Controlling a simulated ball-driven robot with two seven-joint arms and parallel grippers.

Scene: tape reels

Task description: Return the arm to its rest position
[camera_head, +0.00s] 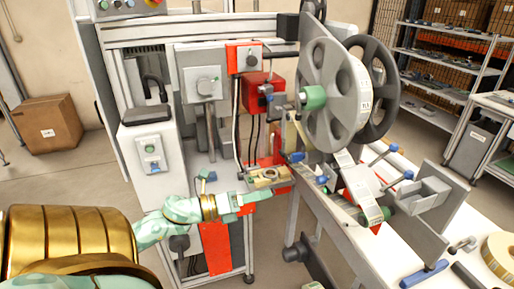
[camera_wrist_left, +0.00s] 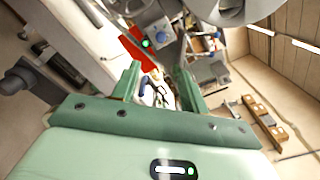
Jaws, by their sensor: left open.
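My left arm comes in from the lower left in the head view, gold and pale green. Its left gripper (camera_head: 262,192) reaches toward the machine's front, near a small metal fixture (camera_head: 268,177) with a round part on it. In the left wrist view the green fingers of the left gripper (camera_wrist_left: 160,85) stand apart, with nothing held between them. Machine parts show beyond the fingers, small and unclear. A large grey reel (camera_head: 335,95) stands upright on the machine, above and to the right of the gripper. My right gripper is not in view.
A white work surface (camera_head: 350,220) with metal brackets and blue-knobbed parts lies right of the gripper. A yellowish tape roll (camera_head: 499,254) lies at the lower right. A cardboard box (camera_head: 48,123) sits on the floor at left. Shelves (camera_head: 450,60) stand at the back right.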

